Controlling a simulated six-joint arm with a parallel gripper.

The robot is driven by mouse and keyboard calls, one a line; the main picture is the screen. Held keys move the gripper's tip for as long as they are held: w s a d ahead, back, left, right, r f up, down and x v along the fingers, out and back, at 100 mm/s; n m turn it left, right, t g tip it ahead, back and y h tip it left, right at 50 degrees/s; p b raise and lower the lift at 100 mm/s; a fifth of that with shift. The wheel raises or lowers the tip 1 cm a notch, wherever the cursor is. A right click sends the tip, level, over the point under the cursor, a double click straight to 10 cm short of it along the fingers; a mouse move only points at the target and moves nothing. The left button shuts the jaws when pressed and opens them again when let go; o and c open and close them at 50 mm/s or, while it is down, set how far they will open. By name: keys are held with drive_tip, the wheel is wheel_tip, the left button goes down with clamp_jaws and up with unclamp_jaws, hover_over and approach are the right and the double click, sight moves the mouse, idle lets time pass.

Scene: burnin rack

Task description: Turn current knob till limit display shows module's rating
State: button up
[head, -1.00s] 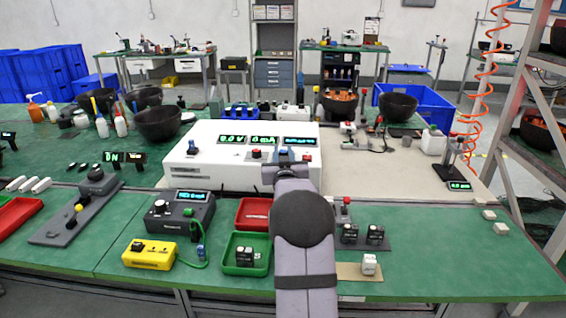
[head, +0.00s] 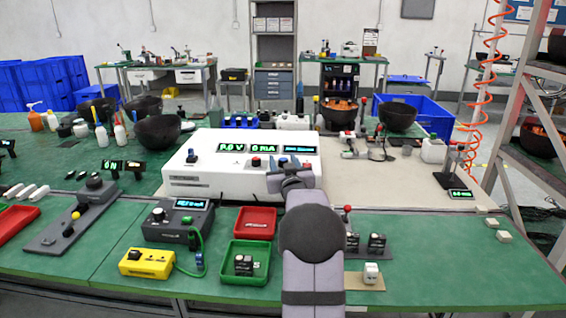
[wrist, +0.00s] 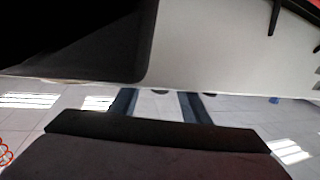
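A white power supply (head: 215,178) stands at the middle of the bench. Its green displays seem to read 0.0 V (head: 231,147) and 0 mA (head: 263,147). A third, cyan display (head: 300,149) is too small to read. Below them are a dark blue knob (head: 192,156), a red control (head: 256,162), a blue control (head: 283,160) and another red one. My gripper (head: 290,176) is in front of the blue control, low on the panel; contact cannot be told. In the wrist view its fingers (wrist: 157,105) stand apart with nothing clearly between them. No module rating is legible.
A green tray (head: 229,277) with small dark modules and a red tray (head: 256,222) lie in front of the supply. A grey box (head: 168,221) with a display and a yellow box (head: 146,263) stand left. Dark modules (head: 376,242) sit right of my arm.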

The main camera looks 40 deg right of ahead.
sight(282, 162)
drive_tip(key=shift+r, duration=0.15)
wheel_tip(282, 162, up, 10)
drive_tip(key=shift+f+p, duration=0.1)
drive_tip(key=shift+p, duration=0.5)
idle(0.4)
